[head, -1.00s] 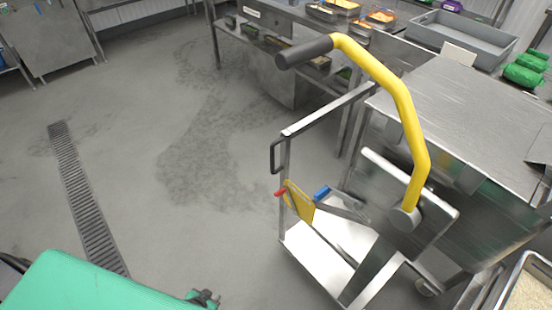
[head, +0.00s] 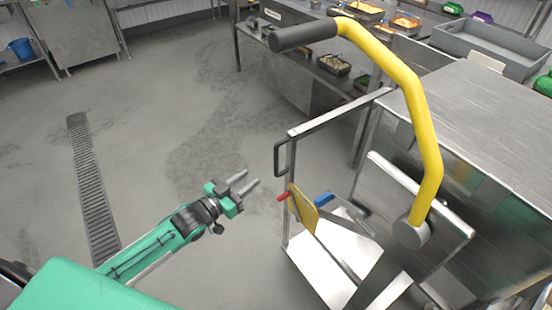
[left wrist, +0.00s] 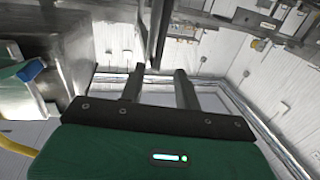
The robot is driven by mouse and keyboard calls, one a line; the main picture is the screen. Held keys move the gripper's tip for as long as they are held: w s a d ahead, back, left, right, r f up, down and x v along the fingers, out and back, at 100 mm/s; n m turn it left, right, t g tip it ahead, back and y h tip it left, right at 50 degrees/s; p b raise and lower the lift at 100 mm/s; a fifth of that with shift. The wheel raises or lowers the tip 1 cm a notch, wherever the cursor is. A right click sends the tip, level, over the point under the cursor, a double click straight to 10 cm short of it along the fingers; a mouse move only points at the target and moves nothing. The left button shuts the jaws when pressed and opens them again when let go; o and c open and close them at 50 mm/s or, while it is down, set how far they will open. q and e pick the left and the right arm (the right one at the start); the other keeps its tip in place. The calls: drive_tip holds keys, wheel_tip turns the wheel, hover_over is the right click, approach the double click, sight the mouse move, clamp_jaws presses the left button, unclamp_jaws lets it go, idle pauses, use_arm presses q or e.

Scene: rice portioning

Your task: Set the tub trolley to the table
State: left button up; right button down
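The tub trolley (head: 329,280) stands right of centre in the head view. It has a pale low platform, a steel frame with a black side handle (head: 278,158), and a curved yellow bar (head: 412,100) with a dark grip. The steel table (head: 480,115) is right of it; the yellow bar overlaps the table's edge in the picture, so the gap between them cannot be told. My left gripper (head: 250,179) is left of the black handle, apart from it, open and empty. Its two spread fingers also show in the left wrist view (left wrist: 158,75). My right gripper is not in view.
A grey tub (head: 490,45) sits at the back right. A counter with food pans (head: 333,64) runs along the back. A floor drain (head: 92,190) lies on the left. The floor between drain and trolley is clear. A blue bucket (head: 20,48) stands far left.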

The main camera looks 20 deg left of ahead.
use_arm(q)
hover_over(276, 176)
drive_tip(key=shift+w+a+p, duration=0.1)
drive_tip(key=shift+w+p, duration=0.3)
drive_tip(key=shift+p, duration=0.05)
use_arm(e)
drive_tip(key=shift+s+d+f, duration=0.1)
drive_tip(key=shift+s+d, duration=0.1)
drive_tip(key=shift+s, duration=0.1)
